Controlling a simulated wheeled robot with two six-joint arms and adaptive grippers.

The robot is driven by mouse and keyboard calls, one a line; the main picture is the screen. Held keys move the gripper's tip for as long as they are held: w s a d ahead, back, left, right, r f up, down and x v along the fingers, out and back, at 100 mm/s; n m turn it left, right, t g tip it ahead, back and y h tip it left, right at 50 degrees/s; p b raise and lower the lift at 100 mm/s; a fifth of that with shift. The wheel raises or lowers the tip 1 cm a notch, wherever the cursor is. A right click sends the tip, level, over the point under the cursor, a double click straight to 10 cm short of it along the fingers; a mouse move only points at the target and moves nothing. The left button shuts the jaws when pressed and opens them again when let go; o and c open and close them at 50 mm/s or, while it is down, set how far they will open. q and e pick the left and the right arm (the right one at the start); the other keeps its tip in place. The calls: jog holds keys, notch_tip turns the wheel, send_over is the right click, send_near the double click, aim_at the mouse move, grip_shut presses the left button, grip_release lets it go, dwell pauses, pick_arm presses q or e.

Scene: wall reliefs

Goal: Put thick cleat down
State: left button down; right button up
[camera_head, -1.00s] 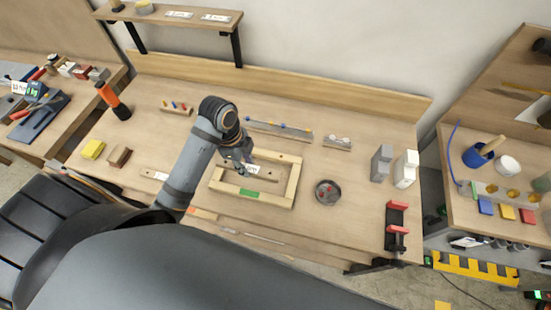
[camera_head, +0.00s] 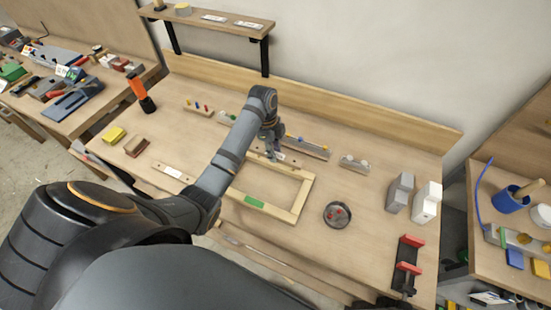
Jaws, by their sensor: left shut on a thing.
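My left gripper (camera_head: 271,156) reaches over the workbench and is shut on the thick cleat, a wooden piece with a white label (camera_head: 280,156), mostly hidden by the fingers. It is at the back rail of a pale wooden frame (camera_head: 299,202). I cannot tell whether the cleat touches the frame or bench. The frame lies flat and has a green label on its front rail. Another wooden strip with a white label (camera_head: 173,172) lies to the left of the frame. My right gripper is not in view.
A round dish with red bits (camera_head: 337,214) is right of the frame. An orange-and-black bottle (camera_head: 141,94) stands at left. Small racks line the back. Bare bench (camera_head: 372,190) lies between dish and blocks.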

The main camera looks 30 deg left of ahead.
aim_at(276, 155)
pick_arm(q)
jog(key=shift+w+a+f, duration=0.15)
jog(key=shift+w+f, duration=0.05)
jog(key=shift+f, duration=0.05)
jog(key=shift+w+f, duration=0.1)
jog(key=shift+f, duration=0.1)
jog(key=shift+d+f+p, duration=0.2)
jog(key=shift+f+p, duration=0.5)
jog(key=shift+f, duration=0.45)
jog(key=shift+w+a+f, duration=0.1)
jog(key=shift+f, duration=0.4)
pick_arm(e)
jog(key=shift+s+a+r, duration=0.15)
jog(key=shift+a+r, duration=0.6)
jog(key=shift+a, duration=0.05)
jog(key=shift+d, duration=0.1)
pick_arm(q)
jog(key=shift+f, duration=0.1)
jog(key=c, duration=1.1)
grip_release()
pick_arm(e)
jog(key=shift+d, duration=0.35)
pick_arm(q)
jog(key=shift+o, duration=0.2)
